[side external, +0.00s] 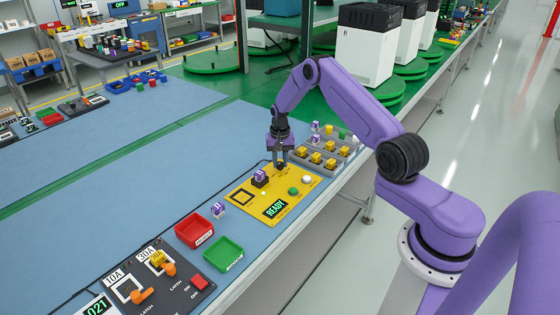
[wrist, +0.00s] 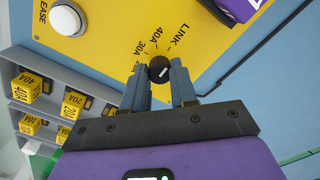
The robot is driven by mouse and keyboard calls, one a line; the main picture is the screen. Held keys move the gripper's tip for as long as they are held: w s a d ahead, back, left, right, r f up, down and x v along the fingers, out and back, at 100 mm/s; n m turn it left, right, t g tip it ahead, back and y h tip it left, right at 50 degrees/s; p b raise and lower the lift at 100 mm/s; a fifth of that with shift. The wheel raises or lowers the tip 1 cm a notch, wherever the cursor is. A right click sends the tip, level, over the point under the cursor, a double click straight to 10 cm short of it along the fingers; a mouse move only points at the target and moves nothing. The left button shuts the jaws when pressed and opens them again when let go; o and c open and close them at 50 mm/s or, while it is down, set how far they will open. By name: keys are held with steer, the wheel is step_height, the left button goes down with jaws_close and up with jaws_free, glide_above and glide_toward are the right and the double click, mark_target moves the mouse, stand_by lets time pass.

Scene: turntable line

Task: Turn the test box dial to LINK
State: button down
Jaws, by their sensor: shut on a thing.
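The yellow test box (side external: 301,203) lies on the blue bench under my gripper (side external: 280,162), and its display (side external: 275,207) reads READY. In the wrist view, its yellow face (wrist: 110,40) carries a small black round dial (wrist: 159,66) with a short white pointer mark. The labels 30A, 40A and LINK (wrist: 181,38) fan out beyond the dial. The white mark slants up to the right, roughly toward the LINK side; I cannot tell its exact setting. My gripper (wrist: 160,88) is shut on the dial, with one finger on each side. In the side view the fingers hide the dial.
A grey rack (side external: 322,157) of yellow fuse blocks stands beside the test box; it also shows in the wrist view (wrist: 45,85). A purple-and-white block (side external: 260,176) sits on the box. A red tray (side external: 194,230) and a green tray (side external: 224,254) lie nearer the camera.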

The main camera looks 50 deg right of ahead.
mark_target(280, 163)
steer(key=c, duration=0.9)
jaws_free()
step_height(280, 163, up, 18)
steer(key=shift+f, duration=0.25)
